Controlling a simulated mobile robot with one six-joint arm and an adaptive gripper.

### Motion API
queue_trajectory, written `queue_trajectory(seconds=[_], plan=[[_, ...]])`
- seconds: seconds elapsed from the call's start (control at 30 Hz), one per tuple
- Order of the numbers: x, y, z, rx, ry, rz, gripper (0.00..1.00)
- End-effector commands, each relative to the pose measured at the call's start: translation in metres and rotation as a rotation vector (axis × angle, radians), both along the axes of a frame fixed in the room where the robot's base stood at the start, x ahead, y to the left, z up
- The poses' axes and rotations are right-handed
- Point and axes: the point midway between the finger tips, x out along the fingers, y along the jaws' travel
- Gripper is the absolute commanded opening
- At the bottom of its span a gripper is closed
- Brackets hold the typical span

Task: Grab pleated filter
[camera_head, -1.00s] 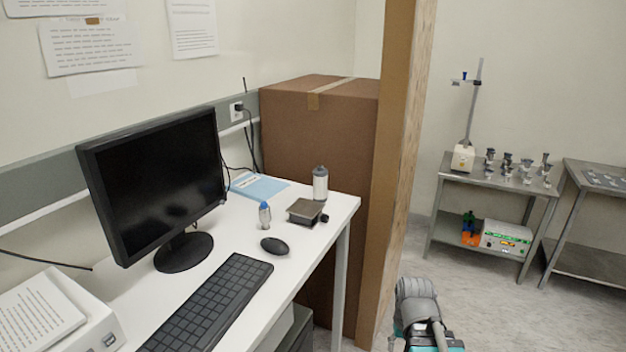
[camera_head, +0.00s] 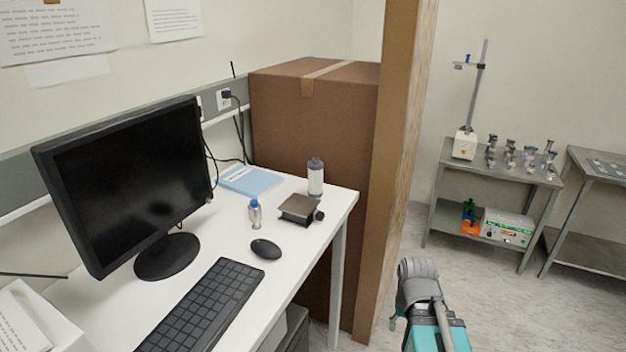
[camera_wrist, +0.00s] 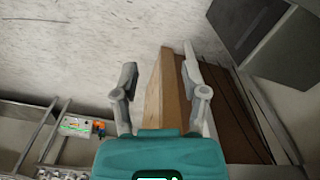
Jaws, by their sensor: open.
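Nothing in view can be named the pleated filter with certainty. A pale cylinder with dark grey end caps (camera_head: 316,178) stands upright at the far right corner of the white desk (camera_head: 335,215) and may be it. A smaller clear-and-silver piece with a blue top (camera_head: 254,213) stands to its left. My gripper (camera_wrist: 158,65) shows in the wrist view with its two fingers apart and nothing between them. A wooden panel edge lies beyond the fingers. In the head view only my grey and teal arm end shows low at the right, away from the desk; the fingertips are not clear.
A small dark square device (camera_head: 299,208) and a mouse (camera_head: 265,249) lie near the cylinder. A monitor (camera_head: 125,185) and keyboard (camera_head: 205,305) are left. A large cardboard box (camera_head: 300,125) and a tall wooden panel (camera_head: 392,170) stand behind and right of the desk.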

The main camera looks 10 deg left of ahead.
Motion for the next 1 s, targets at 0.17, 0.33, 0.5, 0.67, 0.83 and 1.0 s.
queue_trajectory(seconds=[0.17,0.33,0.5,0.67,0.83,1.0], plan=[[0.003,-0.001,0.000,-0.009,-0.010,0.012,0.87],[0.021,-0.011,0.003,-0.075,-0.071,0.083,1.00],[0.062,-0.023,0.014,-0.233,-0.197,0.270,1.00],[0.116,-0.028,0.039,-0.473,-0.340,0.553,1.00],[0.175,-0.015,0.081,-0.787,-0.460,0.913,1.00],[0.225,0.019,0.128,-1.133,-0.526,1.291,1.00]])
